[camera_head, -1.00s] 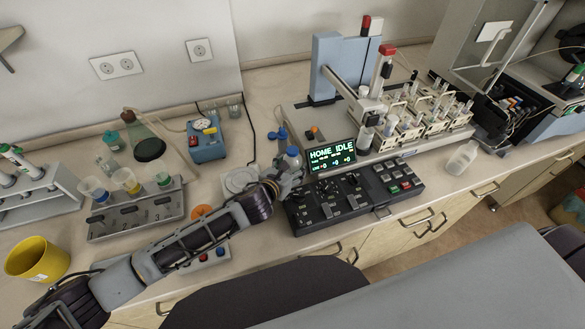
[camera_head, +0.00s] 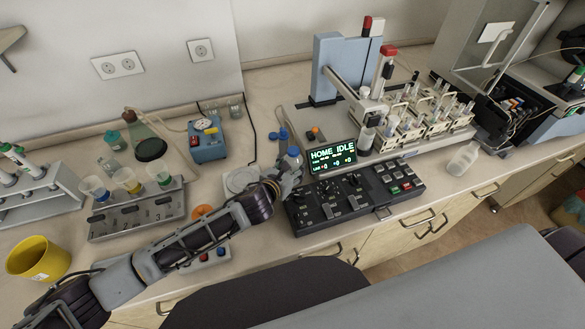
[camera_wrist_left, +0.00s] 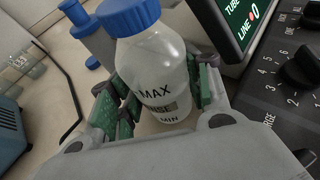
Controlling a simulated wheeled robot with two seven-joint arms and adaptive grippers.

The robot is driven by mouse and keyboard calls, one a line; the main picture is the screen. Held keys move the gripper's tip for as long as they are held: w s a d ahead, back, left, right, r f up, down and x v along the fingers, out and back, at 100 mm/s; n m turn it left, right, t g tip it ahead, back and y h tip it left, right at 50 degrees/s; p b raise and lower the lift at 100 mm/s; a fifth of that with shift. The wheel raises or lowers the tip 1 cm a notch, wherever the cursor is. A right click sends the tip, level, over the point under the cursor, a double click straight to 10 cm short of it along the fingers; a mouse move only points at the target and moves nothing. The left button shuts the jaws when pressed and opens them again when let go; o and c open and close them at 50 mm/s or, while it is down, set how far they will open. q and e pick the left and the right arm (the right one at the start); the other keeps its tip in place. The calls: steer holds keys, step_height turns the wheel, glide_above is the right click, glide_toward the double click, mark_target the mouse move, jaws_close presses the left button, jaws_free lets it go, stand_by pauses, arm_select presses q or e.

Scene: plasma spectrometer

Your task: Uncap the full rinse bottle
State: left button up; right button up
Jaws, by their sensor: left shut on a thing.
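My left gripper (camera_head: 287,176) is shut on the bottle's body, below the cap, with a green-padded finger on each side. The liquid level is hard to make out. My right gripper is not in view.
Two small blue objects (camera_head: 278,134) lie behind the bottle. The black control panel (camera_head: 350,198) and its screen (camera_head: 332,156) stand close on the right.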

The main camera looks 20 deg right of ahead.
arm_select(q)
steer(key=shift+r, duration=0.1)
steer(key=shift+r, duration=0.6)
steer(key=shift+s+a+f+b, duration=0.1)
steer(key=shift+s+a+b, duration=0.2)
steer(key=shift+s+a, duration=1.1)
step_height(320, 180, up, 14)
steer(key=shift+p, duration=0.3)
steer(key=shift+s+f, duration=0.1)
steer(key=o, duration=0.8)
steer(key=shift+c, duration=0.2)
steer(key=c, duration=0.9)
steer(key=shift+c, duration=0.2)
